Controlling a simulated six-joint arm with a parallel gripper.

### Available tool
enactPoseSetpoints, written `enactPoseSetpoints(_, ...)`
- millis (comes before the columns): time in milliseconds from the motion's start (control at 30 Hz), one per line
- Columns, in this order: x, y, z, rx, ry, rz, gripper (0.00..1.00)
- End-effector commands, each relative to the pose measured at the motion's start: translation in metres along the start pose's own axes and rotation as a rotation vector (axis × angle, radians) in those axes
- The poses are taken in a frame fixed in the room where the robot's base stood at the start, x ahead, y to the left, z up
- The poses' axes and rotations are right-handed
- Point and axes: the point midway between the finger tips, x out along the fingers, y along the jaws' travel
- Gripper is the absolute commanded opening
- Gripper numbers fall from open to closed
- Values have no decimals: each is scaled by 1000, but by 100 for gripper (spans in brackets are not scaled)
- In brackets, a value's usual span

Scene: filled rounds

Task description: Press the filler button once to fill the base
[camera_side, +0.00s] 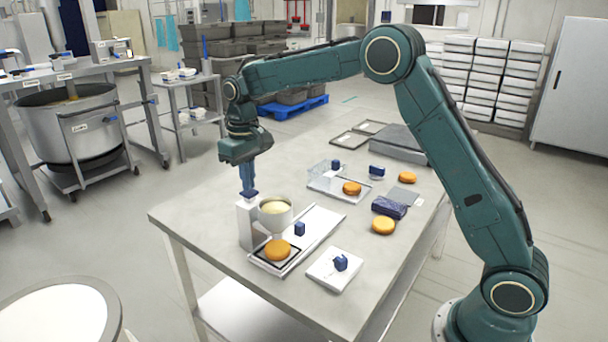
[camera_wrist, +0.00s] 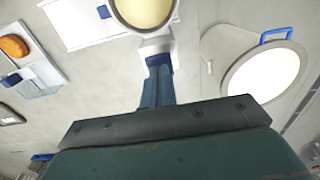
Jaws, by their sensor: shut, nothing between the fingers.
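The filler is a white column (camera_side: 250,226) with a dark blue button (camera_side: 250,196) on top and a round hopper of pale cream (camera_side: 275,208) beside it. An orange-brown round base (camera_side: 277,250) sits in a dark frame on the white tray (camera_side: 318,226), below the hopper. My gripper (camera_side: 248,188) points straight down with blue fingers shut and empty. Its tips are at the button, touching it or just above; I cannot tell which. In the wrist view, the fingers (camera_wrist: 157,88) reach the column top (camera_wrist: 156,46), and the cream hopper (camera_wrist: 146,8) is partly cut off.
Other orange rounds (camera_side: 383,226) lie farther back on the table. A white pad with a blue block (camera_side: 341,263) is at the front right. A dark blue packet (camera_side: 389,207) and a clear-walled tray (camera_side: 325,186) stand beyond. The table's left part (camera_side: 190,212) is bare.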

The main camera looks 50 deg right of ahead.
Motion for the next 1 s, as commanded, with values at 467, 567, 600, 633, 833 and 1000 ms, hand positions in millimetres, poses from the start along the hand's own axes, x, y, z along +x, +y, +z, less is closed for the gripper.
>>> enactPoseSetpoints(467,12,0,0,0,-1,0,0)
enactPoseSetpoints(567,15,0,0,0,-1,0,0)
enactPoseSetpoints(600,16,0,0,0,-1,0,0)
enactPoseSetpoints(633,17,0,0,0,-1,0,0)
enactPoseSetpoints(833,20,0,0,0,-2,0,0)
enactPoseSetpoints(1000,20,0,0,0,-2,0,0)
